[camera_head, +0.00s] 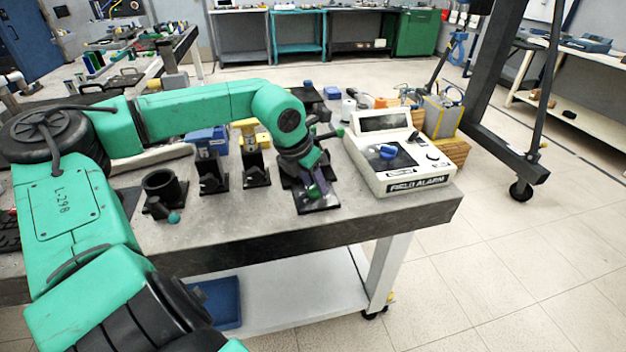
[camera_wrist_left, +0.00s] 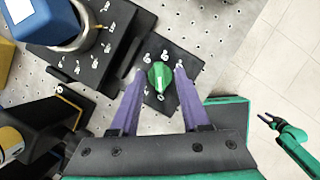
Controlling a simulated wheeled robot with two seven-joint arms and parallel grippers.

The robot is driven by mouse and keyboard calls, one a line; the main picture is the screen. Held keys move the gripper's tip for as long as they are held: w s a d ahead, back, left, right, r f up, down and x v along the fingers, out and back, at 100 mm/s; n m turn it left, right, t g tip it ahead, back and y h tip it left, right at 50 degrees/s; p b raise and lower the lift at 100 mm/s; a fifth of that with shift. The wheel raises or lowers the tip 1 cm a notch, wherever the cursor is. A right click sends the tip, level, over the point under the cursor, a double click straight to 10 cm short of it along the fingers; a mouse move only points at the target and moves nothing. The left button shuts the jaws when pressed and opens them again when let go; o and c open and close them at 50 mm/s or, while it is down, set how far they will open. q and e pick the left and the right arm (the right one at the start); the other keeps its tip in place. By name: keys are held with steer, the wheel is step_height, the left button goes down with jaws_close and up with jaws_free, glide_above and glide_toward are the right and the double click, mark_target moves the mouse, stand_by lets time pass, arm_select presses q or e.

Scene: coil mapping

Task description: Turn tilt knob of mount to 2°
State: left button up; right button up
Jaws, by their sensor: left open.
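The mount's tilt knob (camera_wrist_left: 160,76) is green with a pale pointer stripe and sits on a black plate (camera_wrist_left: 152,103) with white marks around it. The marks are too small to read surely. The mount also shows at the table's front edge in the head view, its base (camera_head: 319,206) partly hidden by my left gripper (camera_head: 318,188). In the left wrist view my left gripper (camera_wrist_left: 159,74) is open, its purple fingertips on either side of the knob. Gaps show between knob and fingers. A small teal arm at the right, seemingly my right one, ends in a dark gripper (camera_wrist_left: 268,120).
The cream FIELD ALARM box (camera_head: 397,160) with a blue knob stands right of the mount. Black holders (camera_head: 213,180) and a black cup (camera_head: 159,186) with a green-knobbed base stand to its left. The table's front edge (camera_head: 300,240) is close.

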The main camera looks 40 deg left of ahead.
arm_select(q)
steer(key=shift+f, duration=0.1)
jaws_close()
arm_select(e)
steer(key=shift+s+a, duration=0.15)
steer(key=shift+a, duration=0.1)
steer(key=shift+d, duration=0.1)
